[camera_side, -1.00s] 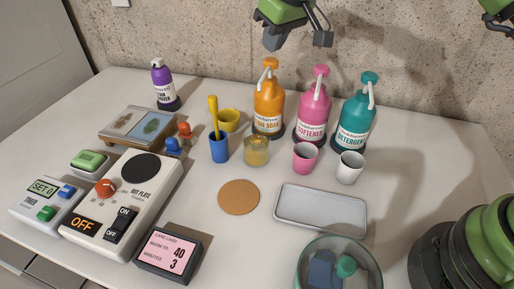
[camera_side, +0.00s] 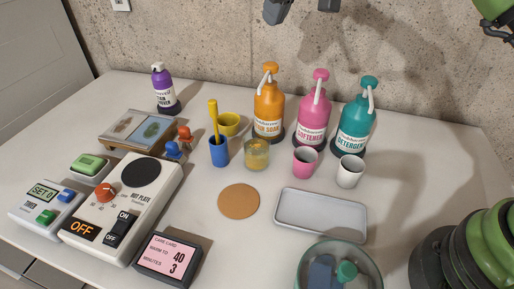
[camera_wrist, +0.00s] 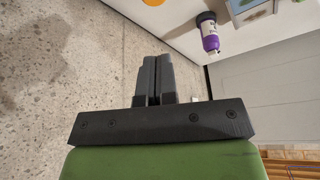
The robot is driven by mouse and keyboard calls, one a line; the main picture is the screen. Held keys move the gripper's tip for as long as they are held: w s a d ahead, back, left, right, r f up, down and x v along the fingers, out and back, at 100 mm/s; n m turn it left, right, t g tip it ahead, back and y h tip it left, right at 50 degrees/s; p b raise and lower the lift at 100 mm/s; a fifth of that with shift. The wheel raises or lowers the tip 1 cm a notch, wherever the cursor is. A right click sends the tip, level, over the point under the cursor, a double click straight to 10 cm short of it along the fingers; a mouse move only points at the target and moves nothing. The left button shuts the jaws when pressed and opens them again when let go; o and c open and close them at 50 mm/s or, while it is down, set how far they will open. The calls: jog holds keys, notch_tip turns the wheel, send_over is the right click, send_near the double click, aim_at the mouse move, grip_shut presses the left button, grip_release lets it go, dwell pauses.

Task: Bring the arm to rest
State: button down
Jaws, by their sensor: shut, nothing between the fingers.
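My gripper (camera_side: 278,10) shows only at the top edge of the side view, above the table and against the concrete wall. Most of it is cut off by the frame there. In the wrist view my gripper (camera_wrist: 154,75) has its two dark fingers together and empty. It is apart from everything on the table.
The table (camera_side: 215,265) holds orange (camera_side: 268,105), pink (camera_side: 314,115) and teal (camera_side: 356,120) pump bottles, and a purple bottle (camera_side: 164,92). A hot plate (camera_side: 130,205) reads OFF. A tray (camera_side: 320,213), a cork disc (camera_side: 239,201) and a glass bowl (camera_side: 300,262) stand in front.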

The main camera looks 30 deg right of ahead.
dwell(0.4)
jog(key=s+d+r+m+t, duration=0.1)
jog(key=s+d+r+m, duration=0.1)
jog(key=s+r, duration=0.45)
jog(key=s+d+r+m, duration=0.15)
jog(key=s+r, duration=0.25)
jog(key=s, duration=0.5)
jog(key=s+d+f+m+t, duration=0.1)
jog(key=s+f, duration=0.2)
jog(key=s, duration=0.6)
jog(key=s+d+f+m, duration=0.1)
jog(key=s+f+m, duration=0.1)
jog(key=s, duration=0.7)
jog(key=shift+f+t+y, duration=0.4)
jog(key=shift+f, duration=0.25)
